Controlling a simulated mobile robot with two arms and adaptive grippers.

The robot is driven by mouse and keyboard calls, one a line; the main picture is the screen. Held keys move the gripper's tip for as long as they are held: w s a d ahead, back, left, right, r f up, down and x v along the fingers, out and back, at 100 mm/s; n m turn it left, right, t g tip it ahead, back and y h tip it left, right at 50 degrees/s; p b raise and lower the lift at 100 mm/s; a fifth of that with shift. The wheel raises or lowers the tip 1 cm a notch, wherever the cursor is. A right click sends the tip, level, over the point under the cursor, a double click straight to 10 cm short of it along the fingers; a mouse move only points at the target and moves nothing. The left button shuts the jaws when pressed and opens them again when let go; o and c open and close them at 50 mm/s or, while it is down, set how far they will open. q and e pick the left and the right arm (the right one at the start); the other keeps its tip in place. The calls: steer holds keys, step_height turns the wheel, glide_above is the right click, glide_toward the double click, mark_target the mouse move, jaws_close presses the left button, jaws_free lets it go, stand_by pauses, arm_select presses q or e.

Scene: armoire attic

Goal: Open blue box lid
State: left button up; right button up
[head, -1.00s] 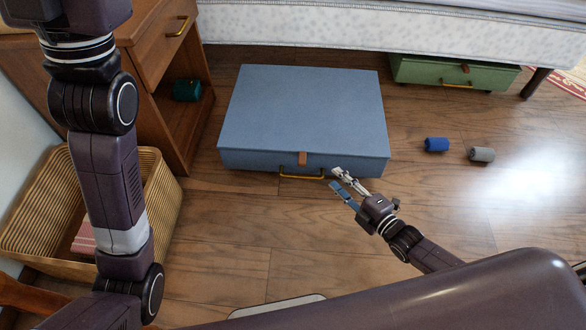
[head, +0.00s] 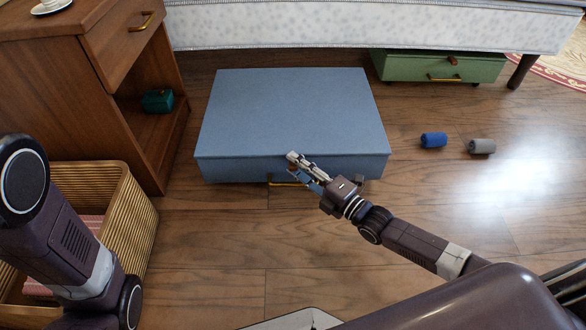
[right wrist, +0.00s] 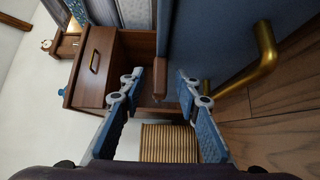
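The blue box (head: 290,110) lies flat on the wood floor with its lid down. It has a brass handle (head: 284,183) and a small brown tab on its front face; the tab is mostly hidden behind my fingers in the head view. My right gripper (head: 298,166) is at the middle of the box's front, by the tab. The box front (right wrist: 210,35) and handle (right wrist: 265,55) show there too. My left gripper is out of view.
A wooden nightstand (head: 150,170) and a wicker basket (head: 130,225) stand left of the box. A bed (head: 370,28) is behind it, with a green box (head: 440,66) underneath. Blue (head: 434,140) and grey (head: 482,146) rolls lie on the floor at right. Floor before the box is clear.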

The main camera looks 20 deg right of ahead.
steer(key=shift+w+a, duration=0.35)
steer(key=shift+w, duration=0.25)
jaws_close()
